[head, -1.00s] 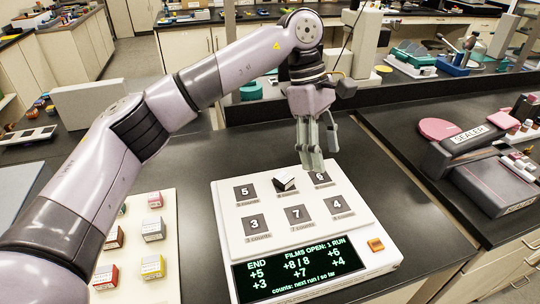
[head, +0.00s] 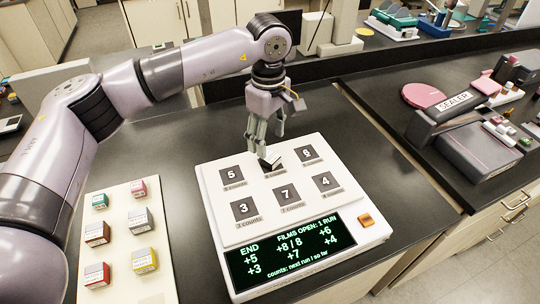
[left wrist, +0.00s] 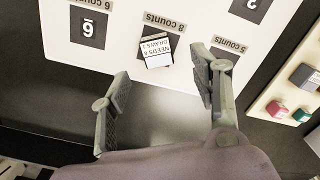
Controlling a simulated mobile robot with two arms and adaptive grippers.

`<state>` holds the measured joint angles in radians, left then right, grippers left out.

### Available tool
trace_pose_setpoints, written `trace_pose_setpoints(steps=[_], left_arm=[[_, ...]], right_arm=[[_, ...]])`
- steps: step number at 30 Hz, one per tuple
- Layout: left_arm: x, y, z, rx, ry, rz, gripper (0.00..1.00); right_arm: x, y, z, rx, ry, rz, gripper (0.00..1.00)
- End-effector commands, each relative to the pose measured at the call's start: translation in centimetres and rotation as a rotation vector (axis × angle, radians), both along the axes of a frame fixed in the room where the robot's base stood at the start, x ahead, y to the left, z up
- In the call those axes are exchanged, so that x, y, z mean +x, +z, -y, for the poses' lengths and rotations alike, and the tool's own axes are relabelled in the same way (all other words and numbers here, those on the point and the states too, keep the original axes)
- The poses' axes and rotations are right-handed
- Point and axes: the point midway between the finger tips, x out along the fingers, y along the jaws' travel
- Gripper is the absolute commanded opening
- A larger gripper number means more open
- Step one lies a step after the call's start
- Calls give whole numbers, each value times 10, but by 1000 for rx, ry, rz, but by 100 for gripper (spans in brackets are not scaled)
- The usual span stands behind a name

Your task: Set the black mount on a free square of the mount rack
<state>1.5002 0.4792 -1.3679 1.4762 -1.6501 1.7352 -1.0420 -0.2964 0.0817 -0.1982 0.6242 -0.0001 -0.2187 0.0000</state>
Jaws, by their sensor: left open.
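The black mount (head: 271,163), a small block with a white label, sits on the 8 counts square of the white profiler (head: 212,205). The left wrist view shows the mount (left wrist: 157,52) with its label facing up, lying between my finger ends in the picture. My right gripper is not in view.
A strip of dark bench (head: 180,215) between rack and profiler is clear. The sealer (head: 455,105) stands at right.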

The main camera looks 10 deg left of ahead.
Motion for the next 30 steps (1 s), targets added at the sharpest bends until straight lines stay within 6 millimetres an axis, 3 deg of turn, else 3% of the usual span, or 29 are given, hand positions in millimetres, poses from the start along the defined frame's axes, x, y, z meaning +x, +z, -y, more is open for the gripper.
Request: trace_pose_setpoints(steps=[5,10,15,23,30], left_arm=[[1,-10,-1,0,1,-1,57],[4,-34,-2,1,2,-4,57],[4,-54,-2,-1,0,0,57],[5,-57,-2,0,0,1,56],[5,-56,-2,-1,0,0,40]], right_arm=[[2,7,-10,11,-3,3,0],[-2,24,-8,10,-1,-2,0],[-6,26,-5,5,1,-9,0],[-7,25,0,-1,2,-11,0],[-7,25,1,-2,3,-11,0]])
